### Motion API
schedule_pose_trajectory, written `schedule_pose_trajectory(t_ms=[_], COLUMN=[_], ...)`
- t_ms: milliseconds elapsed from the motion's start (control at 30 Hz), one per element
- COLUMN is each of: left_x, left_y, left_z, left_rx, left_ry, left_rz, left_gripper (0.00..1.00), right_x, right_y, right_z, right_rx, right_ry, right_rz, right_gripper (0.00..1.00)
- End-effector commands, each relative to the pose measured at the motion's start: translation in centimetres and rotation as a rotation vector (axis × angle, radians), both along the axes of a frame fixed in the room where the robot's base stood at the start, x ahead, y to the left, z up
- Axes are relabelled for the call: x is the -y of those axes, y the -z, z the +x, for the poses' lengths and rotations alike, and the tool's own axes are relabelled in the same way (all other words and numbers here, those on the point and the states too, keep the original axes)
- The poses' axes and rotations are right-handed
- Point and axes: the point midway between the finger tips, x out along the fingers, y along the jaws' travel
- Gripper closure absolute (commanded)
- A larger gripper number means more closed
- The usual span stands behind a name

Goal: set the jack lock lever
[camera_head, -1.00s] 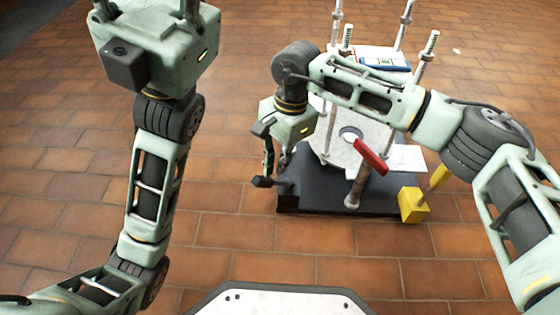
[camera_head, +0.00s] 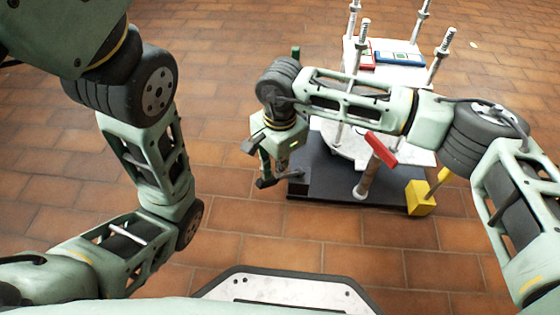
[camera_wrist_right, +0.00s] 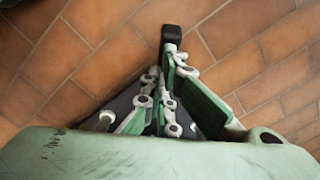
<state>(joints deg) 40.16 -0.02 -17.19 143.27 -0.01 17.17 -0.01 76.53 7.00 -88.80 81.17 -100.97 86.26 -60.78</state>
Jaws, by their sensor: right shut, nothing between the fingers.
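A red lever bar (camera_head: 381,149) slants above a metal post (camera_head: 366,181) at the front of the flange rig; I cannot tell for certain that it is the jack lock lever. My right gripper (camera_head: 275,180) points down at the left front edge of the rig's dark base (camera_head: 330,185), left of the red bar and apart from it. Its fingers are shut and empty, and the right wrist view shows them close together (camera_wrist_right: 168,80). My left arm rises at the left of the head view; its gripper is out of the frame.
A yellow block with a slanted rod (camera_head: 421,198) stands at the base's right front corner. Threaded rods (camera_head: 358,45) stand up from the rig. A green upright piece (camera_head: 296,52) shows behind my right wrist. Brick floor (camera_head: 300,240) in front is clear.

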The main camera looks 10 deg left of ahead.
Motion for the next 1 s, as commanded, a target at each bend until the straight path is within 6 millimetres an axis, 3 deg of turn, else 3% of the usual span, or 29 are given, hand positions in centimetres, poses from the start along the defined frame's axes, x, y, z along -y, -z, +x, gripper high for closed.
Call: schedule_pose_trajectory(t_ms=[233,700,1000], left_x=[0.0,0.0,0.0], left_y=[0.0,0.0,0.0], left_z=[0.1,0.1,0.0], left_rx=[-0.002,-0.001,-0.001], left_ry=[0.0,0.0,0.0], left_rz=[0.0,0.0,0.0], left_gripper=[0.62,0.62,0.62], right_x=[0.0,0.3,0.4], right_y=[-1.0,-10.0,-12.0], right_z=[0.1,0.4,0.4], right_rx=[0.001,0.002,-0.001], right_ry=[0.0,0.0,0.0], right_rz=[0.0,0.001,-0.001], right_gripper=[1.0,1.0,1.0])
